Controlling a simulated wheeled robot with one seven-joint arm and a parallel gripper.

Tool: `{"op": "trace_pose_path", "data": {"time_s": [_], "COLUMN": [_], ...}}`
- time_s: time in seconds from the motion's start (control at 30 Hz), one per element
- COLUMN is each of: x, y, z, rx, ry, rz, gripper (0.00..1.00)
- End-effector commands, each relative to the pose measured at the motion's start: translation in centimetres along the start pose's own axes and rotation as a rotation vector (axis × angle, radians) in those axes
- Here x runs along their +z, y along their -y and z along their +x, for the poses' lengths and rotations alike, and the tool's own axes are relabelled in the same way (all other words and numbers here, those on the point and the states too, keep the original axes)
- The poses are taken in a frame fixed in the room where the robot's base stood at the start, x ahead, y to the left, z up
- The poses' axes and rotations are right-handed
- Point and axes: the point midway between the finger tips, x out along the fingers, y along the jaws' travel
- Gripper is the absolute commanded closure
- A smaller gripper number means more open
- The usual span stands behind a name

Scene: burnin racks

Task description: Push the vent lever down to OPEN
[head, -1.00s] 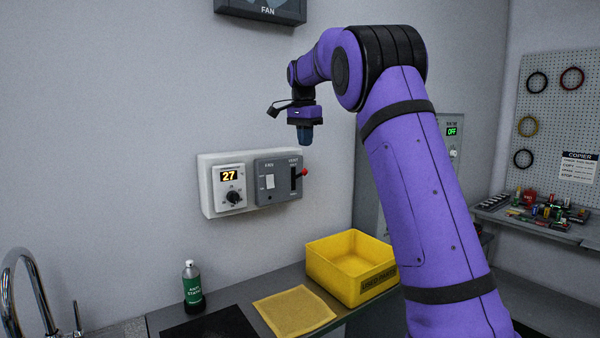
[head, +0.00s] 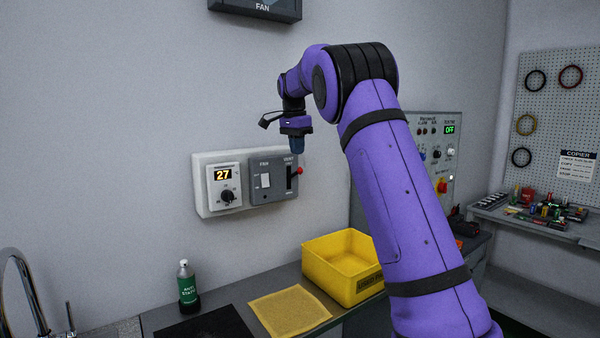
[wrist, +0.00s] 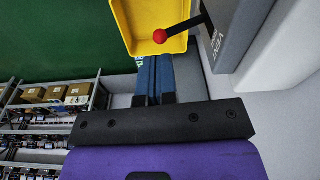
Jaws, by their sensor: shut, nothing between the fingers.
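The vent lever (head: 299,171) has a red knob and sits in a dark slot at the right of the grey switch panel (head: 279,192), about mid-slot. In the wrist view the red knob (wrist: 160,36) stands out on a dark stem, just beyond the fingertips in the picture. My gripper (head: 298,151) points down with its blue fingers shut and empty, just above the knob in the head view. The fingers also show in the wrist view (wrist: 154,62). They appear apart from the knob, though the exact gap is hard to tell.
A thermostat dial (head: 226,186) reading 27 is left of the panel. Below, the counter holds a yellow bin (head: 322,267), a yellow mat (head: 290,311) and a green bottle (head: 187,286). A control cabinet (head: 447,125) stands behind my arm.

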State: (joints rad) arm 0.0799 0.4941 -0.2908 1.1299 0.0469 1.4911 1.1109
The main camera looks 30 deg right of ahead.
Motion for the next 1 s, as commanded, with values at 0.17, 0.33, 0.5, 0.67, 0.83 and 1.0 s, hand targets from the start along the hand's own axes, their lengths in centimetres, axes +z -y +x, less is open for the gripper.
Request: {"op": "trace_pose_path", "data": {"time_s": [0.17,0.33,0.5,0.67,0.83,1.0], "x": [0.0,0.0,0.0,0.0,0.0,0.0], "y": [0.0,0.0,0.0,0.0,0.0,0.0], "z": [2.2,3.8,4.6,4.8,4.8,5.1], "rx": [0.002,0.001,0.0,0.0,0.0,0.001], "ry": [0.001,0.0,0.0,0.0,0.0,0.0], "rz": [0.0,0.0,0.0,0.0,0.0,-0.001], "gripper": [1.0,1.0,1.0,1.0,1.0,1.0]}}
